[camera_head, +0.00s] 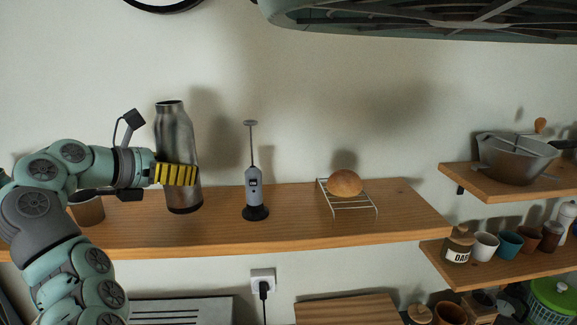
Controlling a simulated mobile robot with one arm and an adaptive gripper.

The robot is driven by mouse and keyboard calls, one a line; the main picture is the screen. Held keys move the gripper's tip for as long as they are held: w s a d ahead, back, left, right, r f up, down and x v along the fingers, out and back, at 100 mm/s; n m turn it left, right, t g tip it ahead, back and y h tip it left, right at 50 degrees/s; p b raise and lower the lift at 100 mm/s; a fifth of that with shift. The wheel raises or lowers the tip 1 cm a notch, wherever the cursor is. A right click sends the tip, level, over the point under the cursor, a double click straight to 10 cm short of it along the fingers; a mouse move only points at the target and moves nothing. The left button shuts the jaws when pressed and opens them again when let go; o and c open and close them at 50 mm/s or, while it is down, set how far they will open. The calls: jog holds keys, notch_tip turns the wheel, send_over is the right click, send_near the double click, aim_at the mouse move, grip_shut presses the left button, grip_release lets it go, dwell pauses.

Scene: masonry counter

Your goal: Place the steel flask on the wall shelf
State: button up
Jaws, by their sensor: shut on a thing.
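The steel flask (181,135) is a tall grey metal bottle, upright, at the left part of the wooden wall shelf (310,223). My gripper (177,175) reaches in from the left and is shut on the flask's lower half; its yellow finger shows across the flask's front. The flask's base appears over the shelf's surface. I cannot tell whether it touches the board or hangs just above it.
A milk frother (251,185) stands right of the flask. A bread roll (345,183) sits on a wire rack (350,208) farther right. A brown cup (88,210) is partly behind my arm. Smaller shelves at right hold a pot (515,160) and several cups. Shelf space between frother and rack is clear.

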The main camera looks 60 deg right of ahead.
jog(key=shift+w+d+p, duration=0.6)
jog(key=shift+w+d, duration=0.05)
jog(key=shift+w, duration=0.3)
jog(key=shift+f+p, duration=0.5)
jog(key=shift+p, duration=0.5)
jog(key=shift+f+p, duration=0.65)
jog(key=shift+f, duration=0.65)
jog(key=shift+f, duration=0.1)
jog(key=o, duration=1.2)
